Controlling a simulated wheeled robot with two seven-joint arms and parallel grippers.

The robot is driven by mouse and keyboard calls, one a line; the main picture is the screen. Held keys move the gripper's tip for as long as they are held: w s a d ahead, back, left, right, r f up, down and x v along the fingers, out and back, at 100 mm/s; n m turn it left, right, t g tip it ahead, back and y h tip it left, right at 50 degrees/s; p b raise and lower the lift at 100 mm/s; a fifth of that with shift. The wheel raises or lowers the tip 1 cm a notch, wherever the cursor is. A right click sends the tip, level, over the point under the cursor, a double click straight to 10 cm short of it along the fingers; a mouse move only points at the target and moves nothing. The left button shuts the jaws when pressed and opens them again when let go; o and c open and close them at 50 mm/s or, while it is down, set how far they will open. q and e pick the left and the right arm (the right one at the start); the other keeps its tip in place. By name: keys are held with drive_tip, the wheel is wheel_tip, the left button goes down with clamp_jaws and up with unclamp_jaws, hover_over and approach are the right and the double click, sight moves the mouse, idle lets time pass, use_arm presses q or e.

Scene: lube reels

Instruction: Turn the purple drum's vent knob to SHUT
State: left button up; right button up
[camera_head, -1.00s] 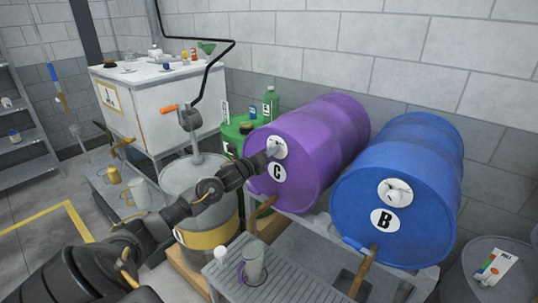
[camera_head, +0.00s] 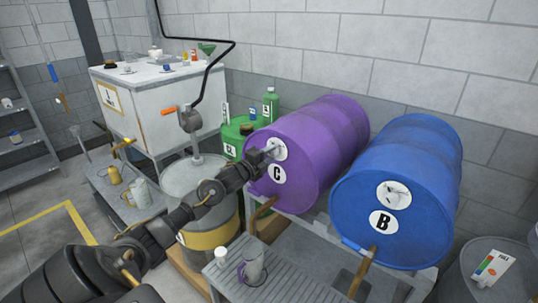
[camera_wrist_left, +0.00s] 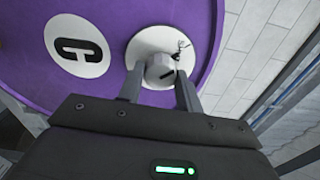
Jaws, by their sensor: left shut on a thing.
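The purple drum (camera_head: 318,160) lies on its side on a rack, with a round white label C (camera_head: 277,173) on its front face. It also fills the upper part of the left wrist view (camera_wrist_left: 110,12). Its vent knob (camera_wrist_left: 158,72) is a pale knob with a dark mark, on a white round plate (camera_wrist_left: 146,40) with small black markings that I cannot read. My left gripper (camera_wrist_left: 158,88) is shut on the knob, one finger on each side. In the head view the left gripper (camera_head: 268,154) reaches the plate and hides most of the knob. My right gripper is not in view.
A blue drum (camera_head: 400,185) with label B and its own plate lies just right. A grey drum (camera_head: 190,182) with a hand pump and green cans stand left.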

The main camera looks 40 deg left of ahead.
use_arm(q)
drive_tip(key=shift+n, duration=0.5)
drive_tip(key=o, duration=1)
drive_tip(key=shift+s+f, duration=0.15)
drive_tip(key=shift+s, duration=0.35)
drive_tip(key=s+b, duration=0.2)
drive_tip(key=s, duration=0.7)
drive_tip(key=shift+s+r+b, duration=0.2)
drive_tip(key=shift+s+b, duration=0.15)
drive_tip(key=shift+s, duration=0.05)
